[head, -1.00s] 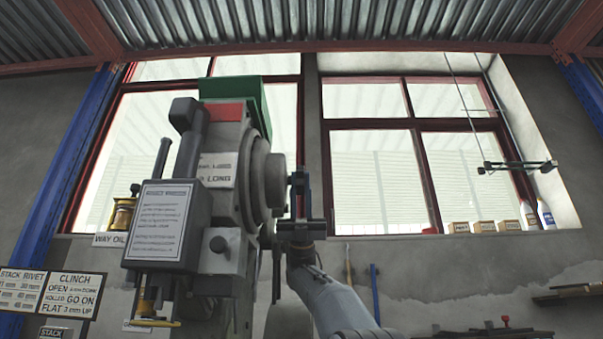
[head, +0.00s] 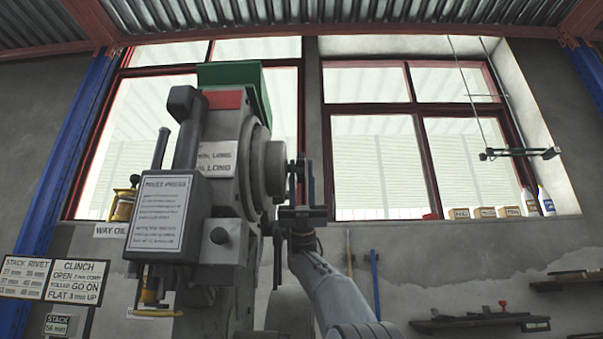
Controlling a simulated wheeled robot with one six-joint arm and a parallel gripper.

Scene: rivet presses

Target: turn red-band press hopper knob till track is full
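The rivet press (head: 225,190) stands left of centre in the head view. A red band (head: 223,99) crosses its top, under a green hopper (head: 250,85). A large round grey knob or disc (head: 268,170) sticks out from its right side. My gripper (head: 297,167) points up at the right of this disc, with its fingers right beside the disc's outer end. I cannot tell whether the fingers touch or hold anything there, or how wide they are apart. The track and the rivets inside are not visible.
A sign on the press front (head: 158,213) is white with small text. A yellow oiler (head: 124,204) is at its left. Clinch and rivet signs (head: 76,281) stand at lower left. Small boxes and bottles (head: 530,201) line the right window sill.

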